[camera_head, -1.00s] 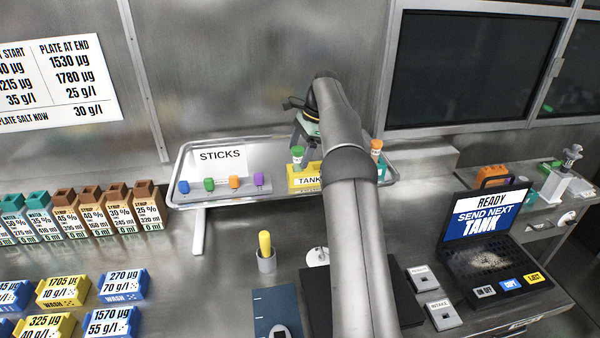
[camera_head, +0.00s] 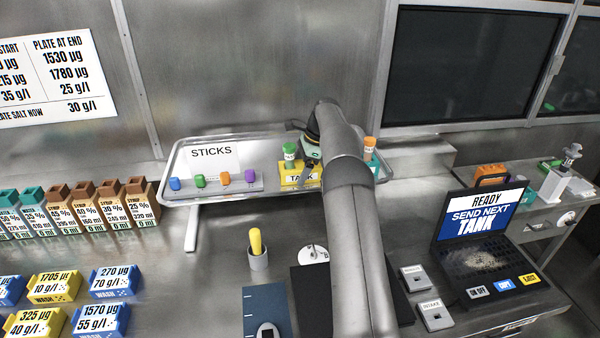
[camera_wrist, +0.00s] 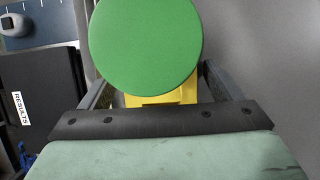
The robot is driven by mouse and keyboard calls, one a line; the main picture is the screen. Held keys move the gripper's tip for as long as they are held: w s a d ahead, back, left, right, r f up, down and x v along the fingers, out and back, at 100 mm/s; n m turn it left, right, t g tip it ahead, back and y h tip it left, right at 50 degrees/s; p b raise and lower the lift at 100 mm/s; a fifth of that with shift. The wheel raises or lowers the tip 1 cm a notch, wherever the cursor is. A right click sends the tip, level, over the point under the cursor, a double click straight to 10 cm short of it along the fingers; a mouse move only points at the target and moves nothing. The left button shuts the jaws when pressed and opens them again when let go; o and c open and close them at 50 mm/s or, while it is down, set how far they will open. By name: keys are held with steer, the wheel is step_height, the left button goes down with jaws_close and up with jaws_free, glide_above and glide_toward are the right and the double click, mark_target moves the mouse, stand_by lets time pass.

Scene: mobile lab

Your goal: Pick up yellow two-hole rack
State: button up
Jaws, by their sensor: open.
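The yellow rack (camera_head: 290,177), labelled TANK, stands on the raised tray (camera_head: 178,192), right of the sticks. A vial with a green cap (camera_head: 289,150) stands upright in it. My gripper (camera_head: 308,172) is at the rack, partly hidden by my arm. In the wrist view, the round green cap (camera_wrist: 145,45) fills the upper middle and part of the yellow rack (camera_wrist: 165,99) shows below it. My open gripper's two fingers lie on either side of the rack. Whether they touch it is hidden. The rack's holes are not visible.
A vial with an orange cap (camera_head: 370,146) stands just right of my arm on the tray. A holder with several coloured sticks (camera_head: 224,180) is to the left. The metal wall rises close behind the tray. A cup with a yellow stick (camera_head: 257,258) stands below.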

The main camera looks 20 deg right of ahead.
steer(key=c, duration=1.2)
steer(key=shift+r, duration=0.15)
